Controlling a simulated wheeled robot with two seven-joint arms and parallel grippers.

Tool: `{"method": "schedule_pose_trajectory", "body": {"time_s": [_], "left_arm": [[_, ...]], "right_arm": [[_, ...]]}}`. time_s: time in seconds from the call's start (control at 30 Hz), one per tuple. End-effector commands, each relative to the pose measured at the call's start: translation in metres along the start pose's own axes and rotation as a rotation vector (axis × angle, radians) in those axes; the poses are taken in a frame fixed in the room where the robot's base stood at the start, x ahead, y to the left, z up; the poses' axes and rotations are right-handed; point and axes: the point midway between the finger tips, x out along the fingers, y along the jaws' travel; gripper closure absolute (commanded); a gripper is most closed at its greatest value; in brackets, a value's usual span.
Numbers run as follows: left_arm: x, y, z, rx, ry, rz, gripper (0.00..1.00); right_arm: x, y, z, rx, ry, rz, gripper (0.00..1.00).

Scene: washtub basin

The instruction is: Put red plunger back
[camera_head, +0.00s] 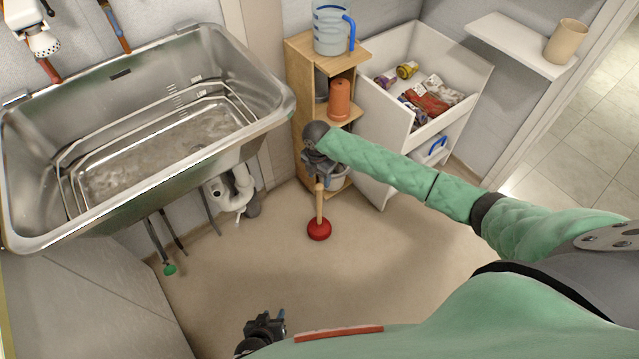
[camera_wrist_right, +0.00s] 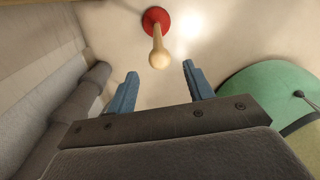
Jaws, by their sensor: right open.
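The red plunger (camera_head: 319,229) stands upright on the floor, with its red cup down and its wooden handle (camera_head: 320,203) pointing up. My right gripper (camera_head: 320,180) is at the top of the handle in the head view. In the right wrist view, the plunger's red cup (camera_wrist_right: 156,20) and handle (camera_wrist_right: 159,55) lie ahead of my right gripper (camera_wrist_right: 159,78), whose two blue fingers are wide apart and empty. My left gripper (camera_head: 265,326) is low in the head view, far from the plunger, and its fingers are unclear.
A steel basin (camera_head: 278,113) is at the left, with drain pipes (camera_head: 240,188) under it. A wooden shelf (camera_head: 300,80) holds a blue-handled jug (camera_head: 332,30) and a brown container (camera_head: 340,98). An open white drawer (camera_head: 385,131) holds several items. The floor (camera_head: 400,270) is clear in the middle.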

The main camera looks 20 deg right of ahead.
Motion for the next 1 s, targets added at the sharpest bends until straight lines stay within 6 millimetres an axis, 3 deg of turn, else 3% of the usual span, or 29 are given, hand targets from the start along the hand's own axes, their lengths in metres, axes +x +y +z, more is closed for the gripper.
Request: {"method": "schedule_pose_trajectory", "body": {"time_s": [0.2, 0.37, 0.7, 1.0], "left_arm": [[-0.002, 0.001, -0.002, 0.0, 0.0, 0.0, 0.64], [-0.002, 0.001, -0.002, 0.0, 0.0, 0.001, 0.64], [-0.002, 0.001, -0.001, 0.0, -0.002, 0.001, 0.64], [-0.001, 0.001, -0.001, -0.001, -0.002, 0.0, 0.64]], "right_arm": [[-0.018, 0.0, -0.001, 0.002, 0.0, 0.001, 0.48], [-0.005, -0.002, -0.019, 0.05, 0.024, 0.03, 0.48], [0.065, -0.018, -0.121, 0.409, 0.179, 0.209, 0.48], [0.108, -0.05, -0.198, 0.795, 0.344, 0.334, 0.48]]}}
